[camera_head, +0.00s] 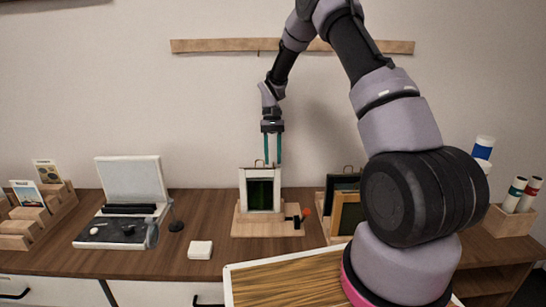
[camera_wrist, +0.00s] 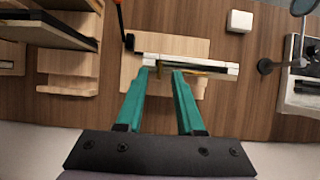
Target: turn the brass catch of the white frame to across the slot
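The white frame (camera_head: 243,190) stands upright on a light wooden base, with a dark green panel in its opening. In the wrist view I see the white frame (camera_wrist: 228,68) from above as a narrow bar with a slot along it. A thin brass-coloured piece (camera_wrist: 205,70) shows at its top beside the right finger; it seems to be the catch, but its exact angle to the slot is hard to tell. My gripper (camera_head: 272,160) points down at the frame's top, its teal fingers apart. In the wrist view my gripper (camera_wrist: 163,71) is open, fingertips at the frame's near edge; contact is unclear.
A black clamp with an orange-red knob (camera_head: 306,212) sits at the base's right. Darker frames (camera_head: 346,212) stand in a wooden rack further right.

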